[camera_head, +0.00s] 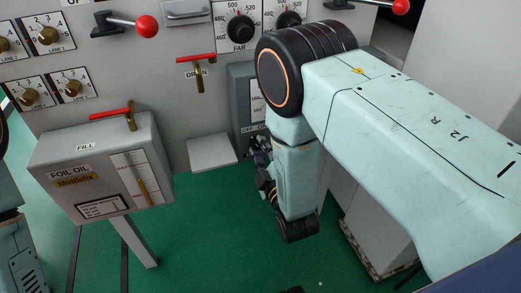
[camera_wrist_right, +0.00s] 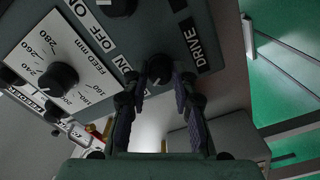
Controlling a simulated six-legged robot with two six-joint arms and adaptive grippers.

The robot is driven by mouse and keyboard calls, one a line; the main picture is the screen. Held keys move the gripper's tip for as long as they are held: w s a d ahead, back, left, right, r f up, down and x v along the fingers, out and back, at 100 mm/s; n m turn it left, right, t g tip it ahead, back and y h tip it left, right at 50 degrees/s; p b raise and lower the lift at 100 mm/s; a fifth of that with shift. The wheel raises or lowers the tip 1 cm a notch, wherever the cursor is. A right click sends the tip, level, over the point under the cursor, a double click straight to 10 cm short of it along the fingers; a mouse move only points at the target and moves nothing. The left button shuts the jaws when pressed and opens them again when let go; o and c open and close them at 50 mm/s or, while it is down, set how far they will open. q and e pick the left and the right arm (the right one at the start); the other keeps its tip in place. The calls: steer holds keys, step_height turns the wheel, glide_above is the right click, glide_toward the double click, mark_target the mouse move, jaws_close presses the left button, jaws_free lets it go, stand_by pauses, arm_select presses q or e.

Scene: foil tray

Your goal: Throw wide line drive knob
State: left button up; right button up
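The drive knob (camera_wrist_right: 158,68) is a round black knob beside a DRIVE label on a dark grey panel in the right wrist view. My right gripper (camera_wrist_right: 160,82) has one finger on each side of it, with the tips very close to the knob. I cannot tell whether they touch it. In the head view the right gripper (camera_head: 263,168) is partly hidden by my arm, in front of the grey-green control box (camera_head: 240,90). The knob is hidden there. My left gripper is not in view.
Another black knob (camera_wrist_right: 58,79) has a FEED mm dial. A foil oil box (camera_head: 85,165) with a red FILL lever (camera_head: 112,112) stands at left. A red DRAIN lever (camera_head: 196,59) and red-ball levers (camera_head: 146,27) are on the wall. Green floor (camera_head: 205,230) is open below.

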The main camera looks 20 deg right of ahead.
steer(key=o, duration=0.5)
steer(key=shift+c, duration=0.2)
steer(key=shift+s, duration=0.1)
steer(key=s, duration=0.7)
steer(key=shift+s+d, duration=0.15)
steer(key=s+d+f+m+g+p, duration=0.1)
steer(key=s+d+f+m+g, duration=0.2)
steer(key=s+f+m+g, duration=0.8)
steer(key=s+d+m+g+p, duration=0.2)
steer(key=s+g+p, duration=0.3)
steer(key=s, duration=1.4)
steer(key=shift+d+r+g, duration=0.4)
steer(key=shift+d+g, duration=0.15)
steer(key=shift+g, duration=0.45)
